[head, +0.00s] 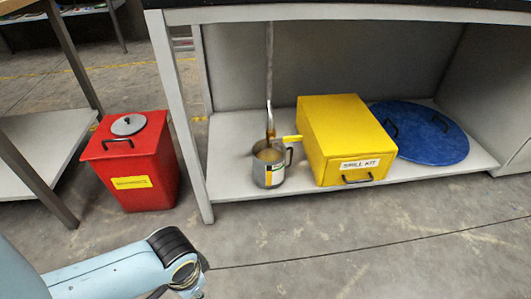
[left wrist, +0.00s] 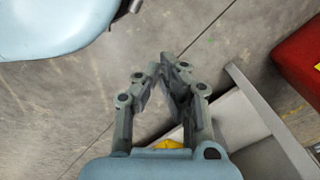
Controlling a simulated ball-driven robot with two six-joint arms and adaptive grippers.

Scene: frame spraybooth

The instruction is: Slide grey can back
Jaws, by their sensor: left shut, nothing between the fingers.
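The grey can (head: 269,166) stands upright on the low grey shelf (head: 232,186) under the bench, near the shelf's front edge. It has a side handle on its right, a yellow and white label and a brownish top. It stands just left of the yellow spill kit box (head: 343,141). My left arm reaches in from the lower left in the head view, in front of and below the shelf. My left gripper (left wrist: 165,65) shows in the left wrist view, shut and empty over the floor, apart from the can. Its fingertips are not clear in the head view. My right gripper is not in view.
A red bin (head: 136,170) with a round grey lid stands left of the bench leg (head: 182,110). A blue round lid (head: 420,132) lies right of the box. A thin upright pipe (head: 270,70) stands behind the can. Bare shelf lies left of the can.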

